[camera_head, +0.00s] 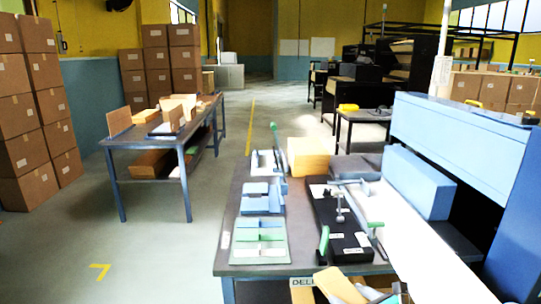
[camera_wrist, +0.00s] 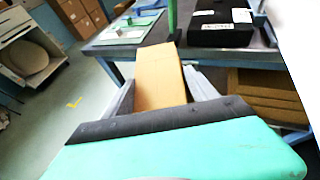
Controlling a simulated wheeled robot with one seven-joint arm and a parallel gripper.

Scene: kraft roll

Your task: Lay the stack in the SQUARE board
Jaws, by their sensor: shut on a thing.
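A tan kraft stack (camera_wrist: 158,82) sits between the two grey fingers of my gripper (camera_wrist: 160,92), which is shut on it. The stack also shows at the bottom edge of the head view (camera_head: 338,286), in front of the table's near edge. Three boards lie in a column on the table's left side: a pale green and white one nearest (camera_head: 260,240), a blue one behind it (camera_head: 262,197), and a whitish one at the back (camera_head: 264,162). I cannot read which is the SQUARE board. The near board also shows in the wrist view (camera_wrist: 128,28).
A black fixture (camera_head: 340,225) with upright posts and a green handle stands right of the boards. A yellow-tan box (camera_head: 308,155) is at the back. A long white surface (camera_head: 415,240) and blue housing (camera_head: 460,135) bound the right. Open floor (camera_head: 150,255) lies left.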

